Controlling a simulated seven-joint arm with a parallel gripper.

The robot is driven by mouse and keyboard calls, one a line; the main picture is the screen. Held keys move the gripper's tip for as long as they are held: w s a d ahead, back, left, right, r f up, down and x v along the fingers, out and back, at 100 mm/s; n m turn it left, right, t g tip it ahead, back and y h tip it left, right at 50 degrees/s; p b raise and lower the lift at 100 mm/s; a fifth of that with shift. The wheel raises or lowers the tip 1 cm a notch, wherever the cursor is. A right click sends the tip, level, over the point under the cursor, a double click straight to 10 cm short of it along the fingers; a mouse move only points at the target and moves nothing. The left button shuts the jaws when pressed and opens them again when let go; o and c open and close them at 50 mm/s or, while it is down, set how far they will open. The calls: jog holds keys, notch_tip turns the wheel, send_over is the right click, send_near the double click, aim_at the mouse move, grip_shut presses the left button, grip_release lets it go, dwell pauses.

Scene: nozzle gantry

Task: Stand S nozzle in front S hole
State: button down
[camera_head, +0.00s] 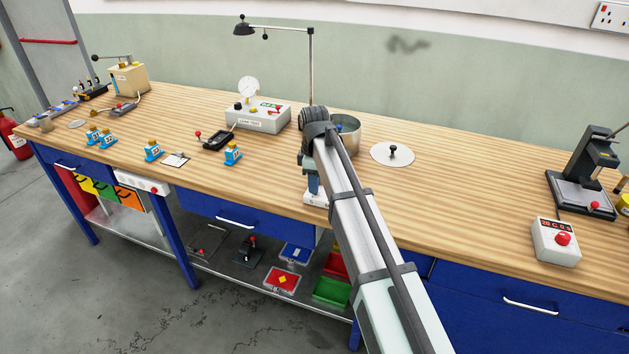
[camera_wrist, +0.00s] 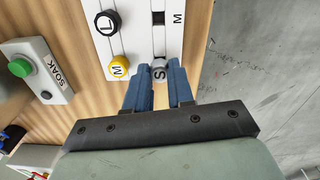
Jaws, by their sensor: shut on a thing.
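In the wrist view, the grey S nozzle (camera_wrist: 159,71) sits between the two blue fingertips of my gripper (camera_wrist: 158,84), which is shut on it. The nozzle is over the near end of a white plate (camera_wrist: 140,40); I cannot tell whether it touches the plate. No S hole is visible. A yellow M nozzle (camera_wrist: 118,68) and a black L nozzle (camera_wrist: 104,22) stand along the plate's left side. In the head view, my arm hides most of the plate (camera_head: 313,200).
A SOAK box (camera_wrist: 40,75) with a green button is left of the plate in the wrist view. In the head view, a metal pot (camera_head: 348,132) and a round lid (camera_head: 393,154) are behind my arm. Bench space right of my arm is clear up to a red-button box (camera_head: 556,240).

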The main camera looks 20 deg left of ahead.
jog(key=shift+f, duration=0.6)
jog(key=c, duration=0.9)
grip_release()
jog(key=shift+r, duration=0.15)
jog(key=shift+r, duration=3.35)
